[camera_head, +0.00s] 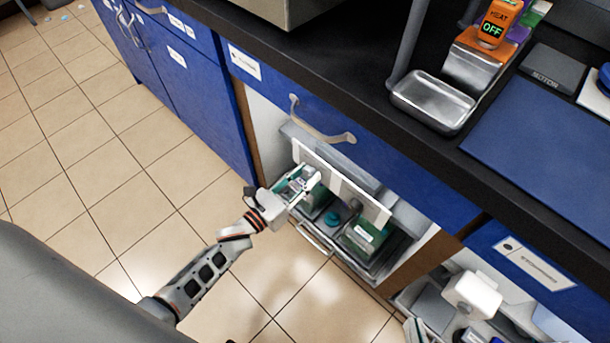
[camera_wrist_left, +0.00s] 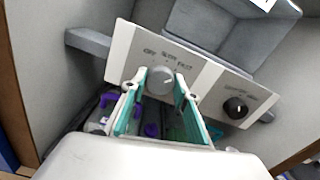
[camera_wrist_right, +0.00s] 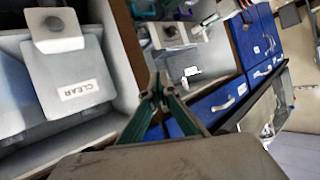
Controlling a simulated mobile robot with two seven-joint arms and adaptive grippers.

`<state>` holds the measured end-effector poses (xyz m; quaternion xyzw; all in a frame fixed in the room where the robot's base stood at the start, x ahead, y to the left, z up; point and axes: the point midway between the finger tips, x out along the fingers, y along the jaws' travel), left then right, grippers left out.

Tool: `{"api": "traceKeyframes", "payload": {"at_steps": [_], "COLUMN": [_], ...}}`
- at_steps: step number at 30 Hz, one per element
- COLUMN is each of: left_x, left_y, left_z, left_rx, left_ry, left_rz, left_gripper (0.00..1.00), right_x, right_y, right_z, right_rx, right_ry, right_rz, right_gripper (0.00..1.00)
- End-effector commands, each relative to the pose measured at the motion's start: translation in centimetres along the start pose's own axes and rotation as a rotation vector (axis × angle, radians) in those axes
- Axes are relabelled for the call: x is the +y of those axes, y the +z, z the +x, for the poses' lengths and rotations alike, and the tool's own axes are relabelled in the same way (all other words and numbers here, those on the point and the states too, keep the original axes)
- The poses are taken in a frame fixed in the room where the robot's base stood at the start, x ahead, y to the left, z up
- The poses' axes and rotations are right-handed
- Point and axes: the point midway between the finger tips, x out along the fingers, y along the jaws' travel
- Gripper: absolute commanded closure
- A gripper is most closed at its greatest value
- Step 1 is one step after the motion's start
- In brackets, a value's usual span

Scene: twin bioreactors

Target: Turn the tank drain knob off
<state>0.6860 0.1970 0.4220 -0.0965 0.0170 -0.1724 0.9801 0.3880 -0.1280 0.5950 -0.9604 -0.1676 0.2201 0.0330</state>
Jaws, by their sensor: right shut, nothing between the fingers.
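A white panel (camera_wrist_left: 207,102) in the left wrist view carries a light grey knob (camera_wrist_left: 160,80) and a black knob (camera_wrist_left: 236,107). The lettering by the grey knob appears to read OFF, SLOW and FAST; the black knob's label is too blurred to read. My left gripper (camera_wrist_left: 160,72) has its fingers apart, one on each side of the grey knob; contact is unclear. In the head view my left gripper (camera_head: 308,180) is at the left part of the panel (camera_head: 350,190), inside the open cabinet. My right gripper (camera_wrist_right: 160,92) is shut and empty in the right wrist view.
A blue drawer front (camera_head: 330,125) with a handle lies above the cabinet opening. Containers, including a green one (camera_head: 365,237), sit below the panel. The right wrist view shows a container marked CLEAR (camera_wrist_right: 75,82) at left. The tiled floor (camera_head: 90,190) is open.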

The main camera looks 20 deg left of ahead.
Motion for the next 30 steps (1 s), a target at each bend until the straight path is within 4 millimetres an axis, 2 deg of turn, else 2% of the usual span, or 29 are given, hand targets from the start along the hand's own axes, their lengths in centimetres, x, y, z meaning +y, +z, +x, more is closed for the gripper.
{"api": "traceKeyframes", "payload": {"at_steps": [8, 14, 30], "left_x": [0.0, 0.0, 0.0], "left_y": [-0.1, -0.2, -0.1], "left_z": [0.0, -0.1, -0.1], "left_rx": [0.001, 0.002, 0.001], "left_ry": [-0.001, 0.0, 0.0], "left_rz": [-0.033, -0.132, -0.622], "left_gripper": [0.92, 0.92, 0.92], "right_x": [0.0, -0.3, -1.1], "right_y": [0.2, 0.5, 0.5], "right_z": [0.0, 0.0, 0.2], "right_rx": [-0.003, -0.005, 0.009], "right_ry": [0.0, -0.005, -0.013], "right_rz": [0.003, 0.022, 0.093], "right_gripper": [1.0, 1.0, 1.0]}}
